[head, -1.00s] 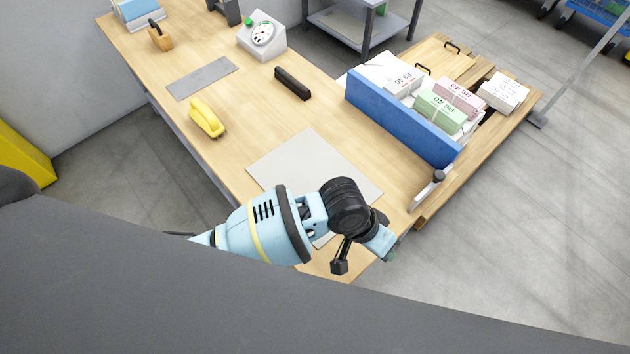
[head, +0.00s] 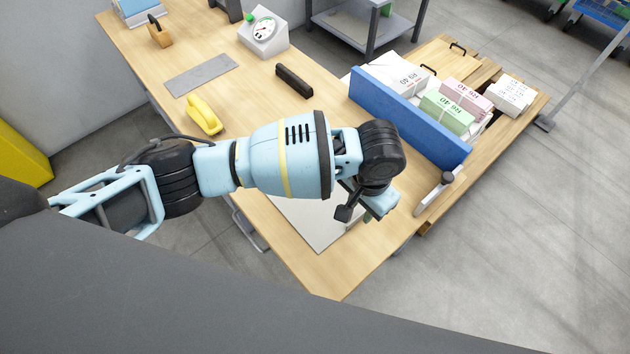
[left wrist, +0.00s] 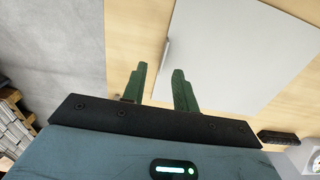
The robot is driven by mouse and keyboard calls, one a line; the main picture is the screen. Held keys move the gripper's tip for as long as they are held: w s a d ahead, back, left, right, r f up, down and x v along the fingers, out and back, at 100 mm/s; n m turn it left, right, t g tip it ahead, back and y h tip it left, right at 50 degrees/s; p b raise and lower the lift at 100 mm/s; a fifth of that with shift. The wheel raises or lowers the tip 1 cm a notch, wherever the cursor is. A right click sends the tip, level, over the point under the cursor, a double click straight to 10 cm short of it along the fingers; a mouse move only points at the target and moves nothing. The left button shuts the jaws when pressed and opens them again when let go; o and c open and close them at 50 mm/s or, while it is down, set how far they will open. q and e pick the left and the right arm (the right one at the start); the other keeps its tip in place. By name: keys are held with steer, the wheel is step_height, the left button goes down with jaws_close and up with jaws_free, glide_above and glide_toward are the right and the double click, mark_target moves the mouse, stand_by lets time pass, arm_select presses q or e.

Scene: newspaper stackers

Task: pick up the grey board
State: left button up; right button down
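A large light grey board (head: 312,226) lies flat on the wooden table, partly hidden under my left arm in the head view. It also fills much of the upper left wrist view (left wrist: 235,50), with a small pale tab (left wrist: 167,52) at its edge. My left gripper (head: 376,208) is above the table near the board's right side. In the left wrist view its two green fingers (left wrist: 158,78) are apart with nothing between them, near the tab edge. A smaller, darker grey rectangle (head: 202,75) lies farther back. My right gripper is not in view.
A blue upright panel (head: 405,115) stands right of the board, with paper bundles (head: 447,107) behind it. A yellow stapler-like object (head: 204,115), a black bar (head: 294,81) and a dial scale (head: 264,33) are farther back. The table's near corner (head: 340,285) is clear.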

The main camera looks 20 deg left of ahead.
mark_target(357, 218)
arm_select(q)
steer(key=shift+w+a+f+b, duration=0.1)
steer(key=shift+w+f+b, duration=0.1)
steer(key=shift+f, duration=0.85)
steer(key=shift+w+f+b, duration=0.1)
steer(key=shift+f+b, duration=0.1)
steer(key=shift+f, duration=0.9)
steer(key=shift+w+a+f+b, duration=0.1)
steer(key=shift+w+f+b, duration=0.1)
steer(key=shift+f, duration=0.85)
jaws_close()
